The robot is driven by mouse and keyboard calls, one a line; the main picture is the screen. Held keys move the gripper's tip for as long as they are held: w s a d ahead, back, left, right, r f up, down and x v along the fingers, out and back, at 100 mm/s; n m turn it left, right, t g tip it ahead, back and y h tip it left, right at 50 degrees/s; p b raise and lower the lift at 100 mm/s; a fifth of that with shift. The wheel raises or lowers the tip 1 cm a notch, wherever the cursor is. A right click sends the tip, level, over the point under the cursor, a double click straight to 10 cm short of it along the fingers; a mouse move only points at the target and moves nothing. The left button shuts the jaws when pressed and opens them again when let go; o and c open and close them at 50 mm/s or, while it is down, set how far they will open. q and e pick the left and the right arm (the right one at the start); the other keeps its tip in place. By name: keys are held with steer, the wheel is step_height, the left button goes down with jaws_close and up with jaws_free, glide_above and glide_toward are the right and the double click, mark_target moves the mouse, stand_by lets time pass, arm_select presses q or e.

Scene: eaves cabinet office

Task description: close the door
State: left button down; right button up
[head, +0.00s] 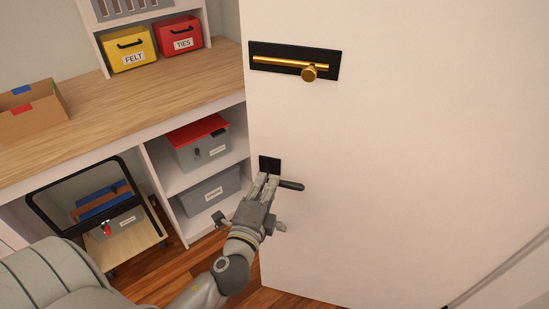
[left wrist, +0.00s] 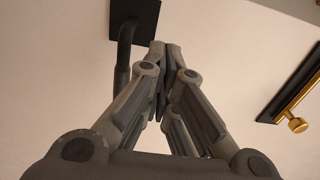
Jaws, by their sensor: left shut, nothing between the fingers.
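The large white door (head: 400,150) fills the right of the head view, its free-looking left edge beside the shelves. It carries a dark lever handle (head: 291,185) on a small black plate (head: 269,164). My left gripper (head: 267,180) is shut and empty at this handle, with its fingertips just below the plate. In the left wrist view the closed fingertips (left wrist: 165,48) lie right of the handle's dark bar (left wrist: 122,65), close to it. I cannot tell whether they touch. My right gripper is not in view.
A gold handle (head: 290,64) on a black plate sits higher on the door. To the left are a wooden worktop (head: 120,110), shelves with a red-lidded box (head: 203,150), and a dark-framed cart (head: 125,248).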

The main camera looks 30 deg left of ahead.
mark_target(277, 156)
arm_select(q)
steer(key=p+x, duration=0.1)
steer(key=x, duration=0.6)
steer(key=shift+w+p, duration=0.15)
steer(key=shift+p, duration=0.2)
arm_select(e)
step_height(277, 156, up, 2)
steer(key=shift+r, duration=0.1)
